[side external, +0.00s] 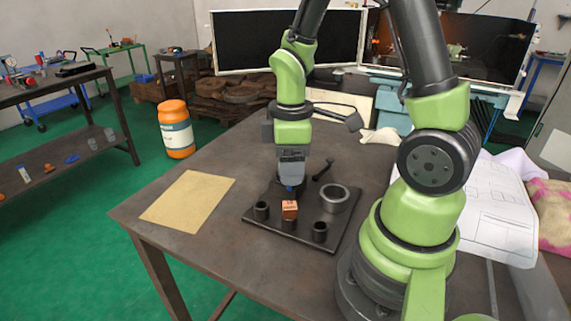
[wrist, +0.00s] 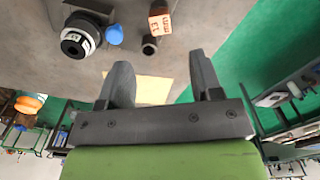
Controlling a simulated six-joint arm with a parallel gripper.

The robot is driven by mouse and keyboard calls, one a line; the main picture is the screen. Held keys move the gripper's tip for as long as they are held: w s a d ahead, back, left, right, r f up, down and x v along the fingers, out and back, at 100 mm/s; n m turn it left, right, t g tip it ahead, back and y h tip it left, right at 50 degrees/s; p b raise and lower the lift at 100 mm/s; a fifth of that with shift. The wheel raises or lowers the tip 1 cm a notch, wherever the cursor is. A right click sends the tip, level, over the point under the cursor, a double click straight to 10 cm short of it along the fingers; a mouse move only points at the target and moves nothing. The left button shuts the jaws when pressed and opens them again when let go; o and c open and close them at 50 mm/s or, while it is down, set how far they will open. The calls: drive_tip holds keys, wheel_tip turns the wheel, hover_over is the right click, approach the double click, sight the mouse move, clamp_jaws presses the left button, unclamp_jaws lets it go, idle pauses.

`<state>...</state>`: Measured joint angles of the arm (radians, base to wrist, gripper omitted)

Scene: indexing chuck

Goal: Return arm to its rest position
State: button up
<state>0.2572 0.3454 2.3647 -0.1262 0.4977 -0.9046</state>
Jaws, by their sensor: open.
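My gripper (side external: 291,178) hangs pointing down over the back part of a dark square plate (side external: 262,228) on the table. In the wrist view its two fingers (wrist: 160,85) stand apart with nothing held between them. An orange block with dark markings (side external: 290,209) sits at the plate's middle; it also shows in the wrist view (wrist: 160,22). A grey ring-shaped chuck (side external: 335,199) stands on the plate's right side. A small blue part (side external: 291,189) shows just below the gripper in the side view; whether they touch is unclear. A blue round part (wrist: 114,34) shows in the wrist view.
Short dark cylinders (side external: 261,211) (side external: 320,232) stand on the plate, and a black handle (side external: 323,169) lies behind. A tan sheet (side external: 188,201) lies on the table's left. White papers (side external: 492,215) lie right of my base. The table's front left is clear.

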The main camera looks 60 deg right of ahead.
drive_tip(key=s+a+r+m+t, duration=0.2)
drive_tip(key=r+m, duration=0.1)
drive_tip(key=r, duration=0.2)
drive_tip(key=s+a+r+m+t+y, duration=0.1)
drive_tip(key=s+a+r+m+t, duration=0.1)
drive_tip(key=r, duration=0.4)
drive_tip(key=s+a+r+m+t+y, duration=0.1)
drive_tip(key=s+a+r+m+t, duration=0.1)
drive_tip(key=a+r+m+t, duration=0.1)
wheel_tip(320, 180, up, 3)
drive_tip(key=shift+s+a+f+m, duration=0.15)
drive_tip(key=shift+s+a+m, duration=0.2)
drive_tip(key=shift+a+m, duration=0.45)
drive_tip(key=shift+d, duration=0.2)
